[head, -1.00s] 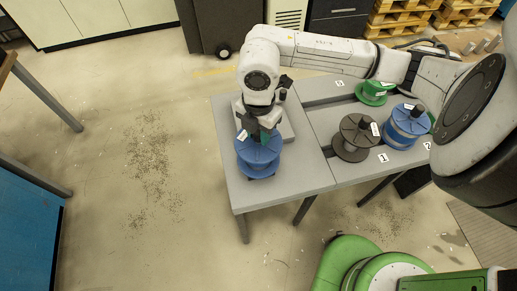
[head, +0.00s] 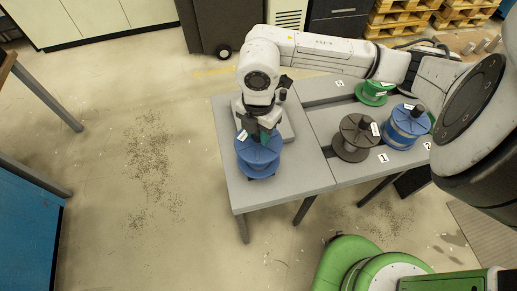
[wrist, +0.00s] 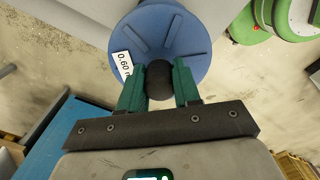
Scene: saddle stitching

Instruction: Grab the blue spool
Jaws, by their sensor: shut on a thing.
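A blue spool (head: 258,158) stands at the left end of the grey table in the head view, near its front edge. In the head view my gripper (head: 262,134) is above the spool and partly hidden by my wrist. I cannot tell whether the spool touches the table.
On the table's (head: 290,179) right part are a dark brown spool (head: 354,150), a blue-and-grey spool (head: 404,134) and a green spool (head: 372,97). Numbered labels lie beside them. A blue cabinet (head: 25,230) stands at the left.

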